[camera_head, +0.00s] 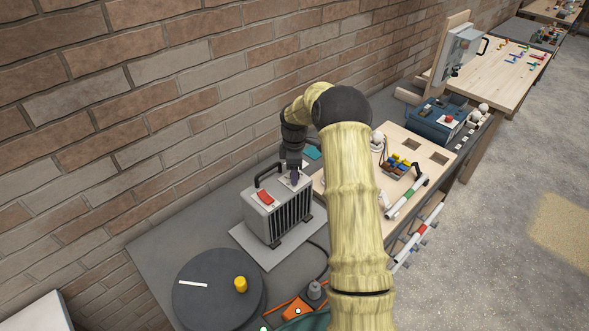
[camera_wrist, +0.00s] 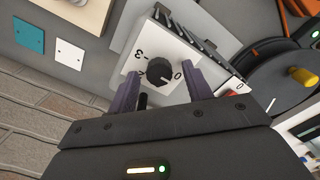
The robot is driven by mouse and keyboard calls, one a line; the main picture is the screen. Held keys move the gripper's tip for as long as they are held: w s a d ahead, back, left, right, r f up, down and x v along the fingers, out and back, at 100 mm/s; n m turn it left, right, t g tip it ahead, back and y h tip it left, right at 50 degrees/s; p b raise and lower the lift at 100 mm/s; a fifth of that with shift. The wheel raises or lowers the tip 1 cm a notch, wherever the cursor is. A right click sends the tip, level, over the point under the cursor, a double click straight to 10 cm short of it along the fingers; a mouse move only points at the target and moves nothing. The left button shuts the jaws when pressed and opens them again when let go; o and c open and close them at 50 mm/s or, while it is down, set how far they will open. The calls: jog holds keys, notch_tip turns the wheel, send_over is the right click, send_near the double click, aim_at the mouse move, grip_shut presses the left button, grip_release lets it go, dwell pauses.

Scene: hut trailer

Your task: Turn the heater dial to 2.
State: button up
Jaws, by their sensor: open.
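The heater (camera_head: 275,215) is a grey ribbed box standing on a grey plate on the bench. In the wrist view its black round dial (camera_wrist: 157,72) sits on a white scale plate (camera_wrist: 134,62). A 0 shows to the right of the dial and a 3 to its upper left; other marks are partly hidden. A pale mark on the knob points to the lower right, near the 0 side. My gripper (camera_wrist: 160,80) is open, with its two purple fingers on either side of the dial; contact cannot be told. In the head view my gripper (camera_head: 294,174) is over the heater's top.
A red switch (camera_head: 265,197) and a black handle (camera_head: 268,172) are on the heater's top, close to my gripper. A dark round disc (camera_head: 212,305) with a yellow knob (camera_head: 240,284) lies front left. A brick wall (camera_head: 150,120) runs behind.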

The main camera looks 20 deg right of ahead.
jog(key=c, duration=1)
